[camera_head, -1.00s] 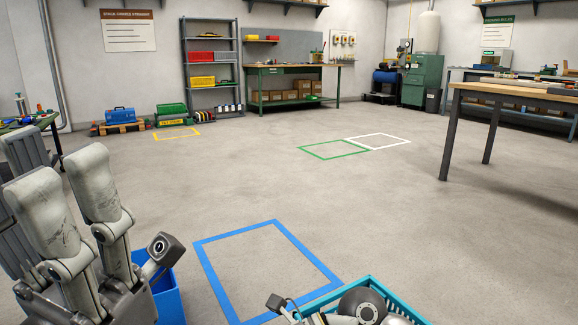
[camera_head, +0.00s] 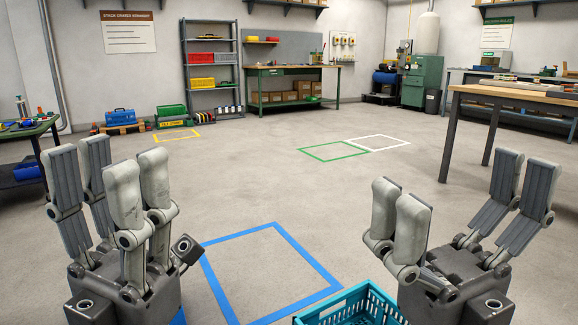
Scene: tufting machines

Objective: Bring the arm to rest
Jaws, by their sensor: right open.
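My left gripper (camera_head: 108,190) is at the lower left, fingers pointing up and spread apart, with nothing between them. My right gripper (camera_head: 460,208) is at the lower right, fingers also up and wide apart, open and empty. Both are raised in front of the head camera. A teal crate (camera_head: 322,318) stands at the bottom middle, left of and partly behind the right gripper; its visible inside looks empty. Something blue (camera_head: 180,317) shows only slightly beside the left gripper, mostly hidden.
A blue taped rectangle (camera_head: 288,236) lies on the floor ahead, with green (camera_head: 319,158) and white (camera_head: 386,135) ones farther off. A table (camera_head: 520,94) stands at the right and a dark workbench (camera_head: 25,128) at the left. The middle floor is clear.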

